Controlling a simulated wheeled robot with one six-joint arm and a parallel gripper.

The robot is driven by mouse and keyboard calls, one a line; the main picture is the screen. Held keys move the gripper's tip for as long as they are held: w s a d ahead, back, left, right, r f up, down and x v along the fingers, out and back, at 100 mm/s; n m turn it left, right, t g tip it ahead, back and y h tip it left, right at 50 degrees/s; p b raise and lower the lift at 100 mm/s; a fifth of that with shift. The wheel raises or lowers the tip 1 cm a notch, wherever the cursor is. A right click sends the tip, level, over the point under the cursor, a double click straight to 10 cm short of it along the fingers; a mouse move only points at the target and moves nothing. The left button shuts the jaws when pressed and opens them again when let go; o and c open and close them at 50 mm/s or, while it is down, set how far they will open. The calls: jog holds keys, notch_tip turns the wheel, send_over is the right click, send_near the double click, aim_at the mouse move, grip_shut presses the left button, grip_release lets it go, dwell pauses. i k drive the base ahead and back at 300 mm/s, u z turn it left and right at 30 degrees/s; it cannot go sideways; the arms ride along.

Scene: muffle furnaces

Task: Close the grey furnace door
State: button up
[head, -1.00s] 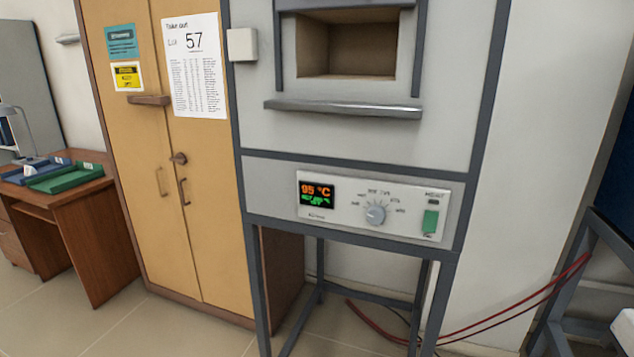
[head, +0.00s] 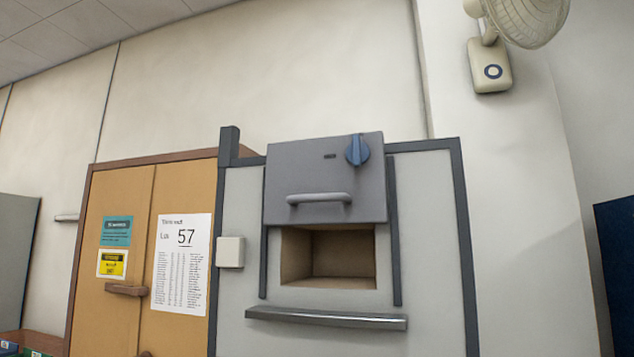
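The grey furnace (head: 428,240) stands right of a wooden cabinet. Its grey door (head: 288,180) is a flat panel raised above the opening, between two dark vertical rails. The door has a horizontal bar handle (head: 319,198) near its lower part and a blue knob (head: 357,150) at its upper right. Below the door, the chamber opening (head: 328,256) shows a bare tan inside. A grey ledge (head: 326,318) juts out under the opening. My gripper is not in view.
The wooden cabinet (head: 130,190) with a paper sheet (head: 181,265) on it stands at the left. A white box (head: 231,252) sits on the furnace's left side. A wall fan (head: 525,18) hangs at the upper right. A dark blue panel (head: 612,260) stands at the right edge.

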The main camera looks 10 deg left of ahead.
aim_at(309, 181)
jog(key=k, duration=1.15)
jog(key=u, duration=0.9)
jog(key=i, duration=1.55)
jog(key=z, duration=0.6)
